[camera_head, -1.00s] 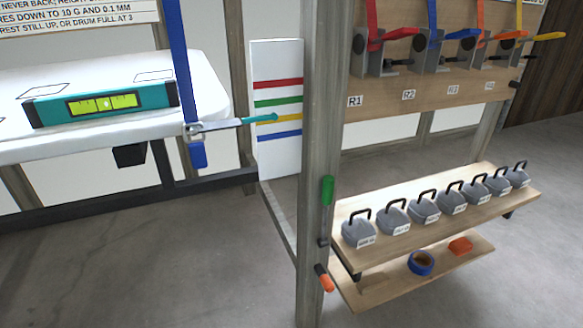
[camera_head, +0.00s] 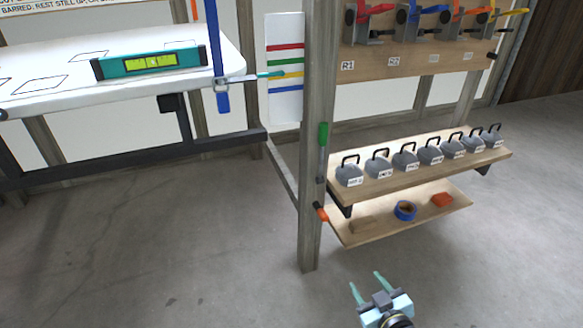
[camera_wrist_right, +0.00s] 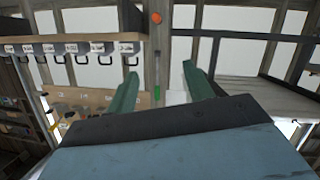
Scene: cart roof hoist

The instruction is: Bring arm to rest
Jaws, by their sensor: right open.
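My right gripper (camera_head: 367,288) is at the bottom of the head view, in free air over the grey floor, in front of the lower shelf. Its two teal fingers are apart with nothing between them. In the right wrist view the fingers of my right gripper (camera_wrist_right: 158,82) stand wide apart, with the wooden post (camera_wrist_right: 163,60) and its green-handled tool (camera_wrist_right: 157,92) beyond them, not touched. My left gripper does not show in the head view.
A shelf (camera_head: 420,170) holds several grey weights with black handles (camera_head: 377,165). A lower shelf (camera_head: 375,240) carries blue tape (camera_head: 405,210) and an orange block (camera_head: 442,200). A wooden post (camera_head: 312,245) stands left of them. A teal level (camera_head: 150,62) lies on the white top (camera_head: 50,55).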

